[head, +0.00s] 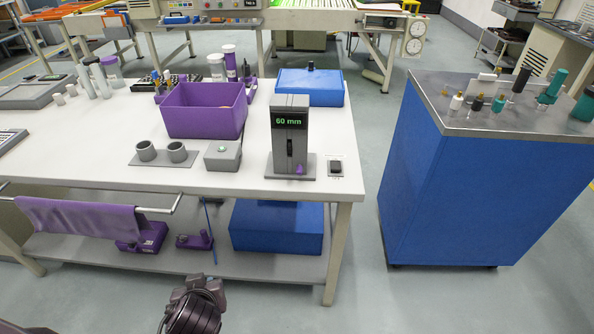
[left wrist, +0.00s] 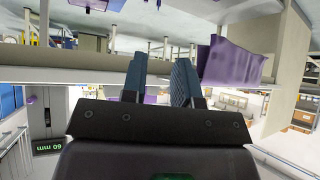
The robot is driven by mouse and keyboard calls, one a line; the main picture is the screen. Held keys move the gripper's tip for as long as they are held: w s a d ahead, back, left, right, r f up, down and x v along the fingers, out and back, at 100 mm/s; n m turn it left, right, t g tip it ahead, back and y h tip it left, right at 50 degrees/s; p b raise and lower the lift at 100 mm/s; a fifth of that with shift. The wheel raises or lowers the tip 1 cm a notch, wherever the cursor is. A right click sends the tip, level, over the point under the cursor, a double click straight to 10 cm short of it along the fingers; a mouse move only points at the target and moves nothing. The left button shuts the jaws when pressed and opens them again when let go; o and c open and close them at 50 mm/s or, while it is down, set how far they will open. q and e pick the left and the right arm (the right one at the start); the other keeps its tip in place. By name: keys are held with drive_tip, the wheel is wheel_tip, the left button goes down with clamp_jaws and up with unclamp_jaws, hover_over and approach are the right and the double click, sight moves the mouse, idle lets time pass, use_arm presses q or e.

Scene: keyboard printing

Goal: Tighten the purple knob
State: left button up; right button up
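The purple knob (head: 300,169) is a small purple piece low on the front of a grey upright device (head: 290,145) with a green "60 mm" display. The device stands on the white table near its front right corner. The display also shows upside down at the left of the left wrist view (left wrist: 46,148). My left gripper (head: 200,281) is in front of and below the table edge, well apart from the knob. In the left wrist view its two fingers (left wrist: 160,80) are apart with nothing held between them. My right gripper is not in view.
On the white table (head: 110,122) stand a purple bin (head: 205,112), a grey two-ring holder (head: 161,155), a grey box (head: 223,155) and a black switch (head: 336,168). A purple cloth (head: 80,220) hangs on a front rail. A blue cabinet (head: 440,190) stands right, across a clear gap.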

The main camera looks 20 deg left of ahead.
use_arm(q)
drive_tip(key=w+d+r+n+t+y, duration=0.1)
drive_tip(key=w+d+r+n+t, duration=0.1)
drive_tip(key=w, duration=0.4)
drive_tip(key=w+d+r+n+t+y, duration=0.1)
drive_tip(key=w+d+r+t, duration=0.15)
drive_tip(key=w, duration=0.35)
drive_tip(key=t+h, duration=0.3)
drive_tip(key=t, duration=0.3)
approach(299, 174)
drive_tip(key=w, duration=0.1)
drive_tip(key=shift+n, duration=0.4)
drive_tip(key=p+x, duration=0.1)
drive_tip(key=x, duration=0.8)
drive_tip(key=shift+w+a, duration=0.2)
clamp_jaws()
